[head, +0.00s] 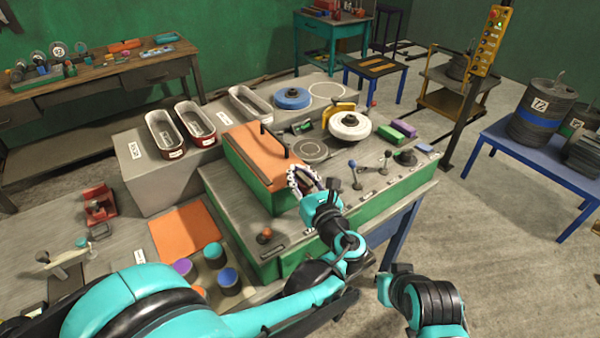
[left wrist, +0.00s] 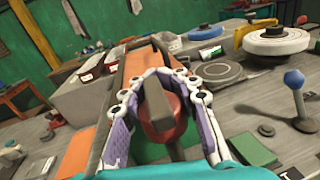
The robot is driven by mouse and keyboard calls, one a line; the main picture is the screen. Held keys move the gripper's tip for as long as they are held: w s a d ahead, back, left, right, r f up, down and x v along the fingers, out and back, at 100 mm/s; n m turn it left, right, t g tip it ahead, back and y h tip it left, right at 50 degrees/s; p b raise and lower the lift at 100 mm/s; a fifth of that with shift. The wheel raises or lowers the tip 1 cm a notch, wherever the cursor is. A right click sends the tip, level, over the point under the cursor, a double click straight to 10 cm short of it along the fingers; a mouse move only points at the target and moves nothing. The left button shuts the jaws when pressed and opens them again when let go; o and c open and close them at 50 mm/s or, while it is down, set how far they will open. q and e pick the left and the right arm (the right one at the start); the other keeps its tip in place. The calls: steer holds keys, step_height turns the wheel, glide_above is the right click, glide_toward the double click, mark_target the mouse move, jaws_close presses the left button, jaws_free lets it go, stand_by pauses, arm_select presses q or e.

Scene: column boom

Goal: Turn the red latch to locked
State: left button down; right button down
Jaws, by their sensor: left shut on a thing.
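The red latch (left wrist: 172,108) shows in the left wrist view, on the side of the green block with an orange top (head: 262,153). A dark upright piece stands in front of it and hides part of it. My left gripper (head: 303,180) is at the near right end of this block. In the left wrist view its two pale, purple-lined fingers (left wrist: 160,90) reach around both sides of the latch, and it is shut on it. The exact finger contact is partly hidden. In the head view the gripper covers most of the latch. Of my right arm only links show, at the bottom right.
A blue-knobbed lever (left wrist: 295,90) stands right of the gripper. A white disc (head: 349,126) in a yellow holder and a blue disc (head: 293,98) lie behind. Oval trays (head: 195,122) line the grey bench.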

stand_by(0.5)
arm_select(q)
steer(key=c, duration=1.1)
jaws_free()
steer(key=shift+c, duration=0.2)
step_height(320, 180, up, 10)
